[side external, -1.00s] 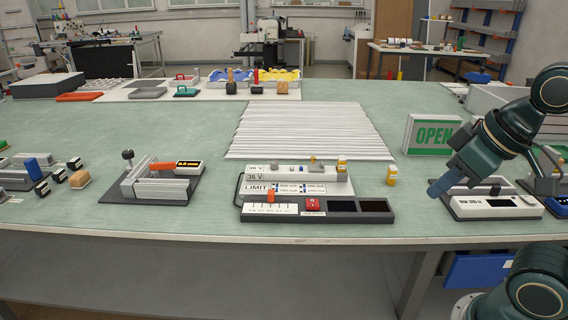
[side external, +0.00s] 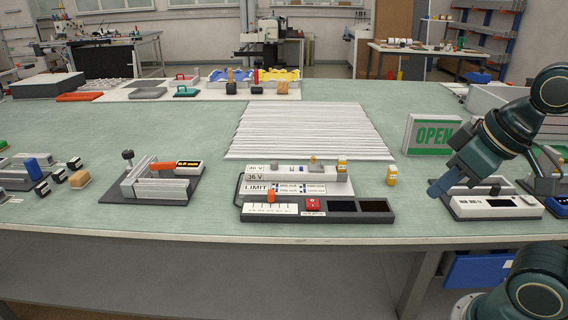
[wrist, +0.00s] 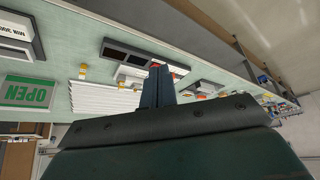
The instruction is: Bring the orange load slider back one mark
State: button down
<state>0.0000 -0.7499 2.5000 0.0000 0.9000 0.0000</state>
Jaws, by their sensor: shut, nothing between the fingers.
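The orange load slider (side external: 271,196) stands upright on the white marked scale (side external: 270,209) at the left end of the dark control unit (side external: 345,217). A red button (side external: 313,204) sits to its right, followed by two dark recessed windows. My gripper (side external: 434,190) is shut and empty, held above the bench to the right of the unit and well apart from the slider. In the wrist view my shut fingers (wrist: 158,82) point toward the unit and cover part of it, and I cannot make out the slider for certain there.
Behind the scale stand a white LIMIT panel (side external: 256,188) and a small yellow bottle (side external: 391,175). A green OPEN sign (side external: 433,134) and a white device (side external: 490,207) are on the right. A clamp-like fixture (side external: 152,186) is on the left. The front bench strip is clear.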

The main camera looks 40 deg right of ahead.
dwell(0.3)
jog(key=c, duration=1.3)
grip_release()
jog(key=shift+w+r, duration=0.15)
jog(key=shift+c, duration=0.2)
jog(key=shift+w+r, duration=0.15)
jog(key=shift+w, duration=0.1)
jog(key=w+r+m+g, duration=0.1)
jog(key=w+r+m, duration=0.15)
jog(key=w, duration=0.75)
jog(key=w+r+m+g, duration=0.2)
jog(key=w+r, duration=0.1)
jog(key=w, duration=0.7)
jog(key=w+f+m+g, duration=0.1)
jog(key=w+f, duration=0.3)
jog(key=w, duration=0.2)
jog(key=w+f+m, duration=0.2)
jog(key=w+f, duration=0.3)
jog(key=w, duration=0.2)
jog(key=w+f+m+g, duration=0.1)
jog(key=w+f, duration=0.3)
jog(key=w, duration=0.3)
jog(key=shift+w+a+f+m+g, duration=0.2)
jog(key=shift+w+a+m+g, duration=0.1)
jog(key=shift+a, duration=0.1)
